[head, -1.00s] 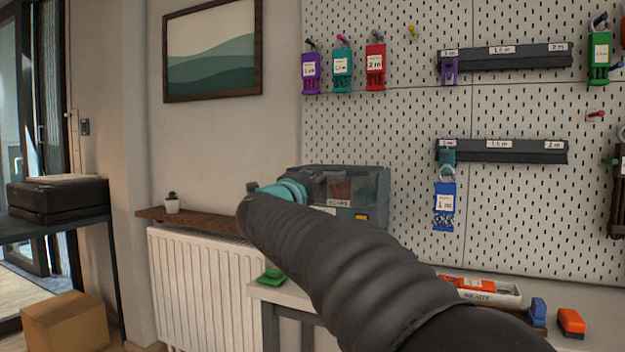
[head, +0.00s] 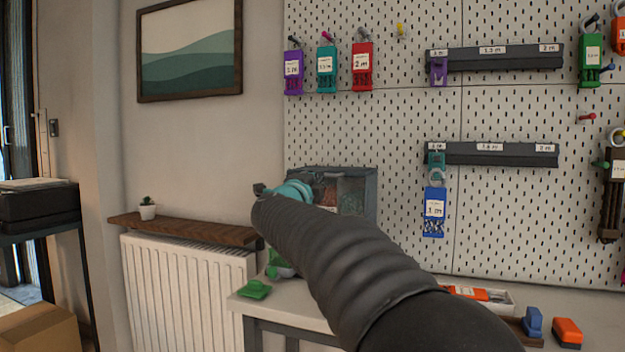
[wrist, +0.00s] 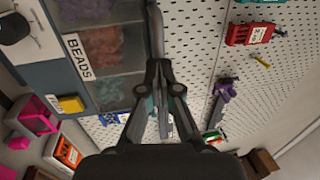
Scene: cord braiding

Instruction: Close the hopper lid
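The hopper (head: 358,190) is a grey box with clear windows over coloured beads, against the wall at the left end of the worktable. In the wrist view the hopper (wrist: 47,48) fills the upper left, with a "BEADS" label and several bead compartments behind clear panels. A grey bar (wrist: 155,30) runs along its edge, up to my fingertips; whether it is part of the lid, and how far the lid stands open, I cannot tell. My gripper (wrist: 160,70) has its fingertips together at the bar's end; no clear grasp shows.
A green object (head: 254,289) lies on the worktable's left end (head: 290,309). A wooden shelf (head: 185,230) with a small plant is above the radiator (head: 190,290). The pegboard (head: 400,115) carries coloured tags and dark rails. A tray (head: 490,297) lies right of my arm.

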